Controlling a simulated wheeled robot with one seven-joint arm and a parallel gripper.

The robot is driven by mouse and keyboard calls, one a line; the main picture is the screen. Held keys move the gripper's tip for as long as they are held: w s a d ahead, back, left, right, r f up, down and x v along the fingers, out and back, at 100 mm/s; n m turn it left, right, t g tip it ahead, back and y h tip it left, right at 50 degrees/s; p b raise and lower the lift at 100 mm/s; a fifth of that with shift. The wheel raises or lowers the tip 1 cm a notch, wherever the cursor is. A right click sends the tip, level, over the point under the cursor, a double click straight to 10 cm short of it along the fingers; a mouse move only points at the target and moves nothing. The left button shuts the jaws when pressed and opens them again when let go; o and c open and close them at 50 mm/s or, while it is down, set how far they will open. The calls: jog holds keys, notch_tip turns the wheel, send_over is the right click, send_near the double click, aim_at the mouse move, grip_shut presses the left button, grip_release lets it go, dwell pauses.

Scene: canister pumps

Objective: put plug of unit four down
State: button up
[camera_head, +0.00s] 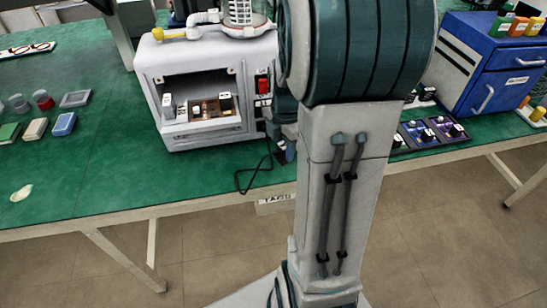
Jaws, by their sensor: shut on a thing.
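A white pump unit (205,90) with a glass canister on top stands on the green table, left of my arm. It has a red switch (263,84) on its right front edge. A black cable (250,178) loops over the table's front edge and runs up toward my gripper (284,150). My gripper is a dark teal shape beside the unit's right side, mostly hidden behind my arm. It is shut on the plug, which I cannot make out. I cannot read a unit number.
A blue drawer cabinet (489,70) stands at the right, with dark modules (432,132) in front of it. Small blocks (36,128) and jars lie at the left. My arm blocks the middle.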

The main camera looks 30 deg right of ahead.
jog(key=shift+w+a+f, duration=0.9)
jog(key=shift+w, duration=0.15)
jog(key=shift+f, duration=1.9)
jog(key=shift+f, duration=0.15)
jog(key=o, duration=1)
jog(key=shift+c, duration=0.2)
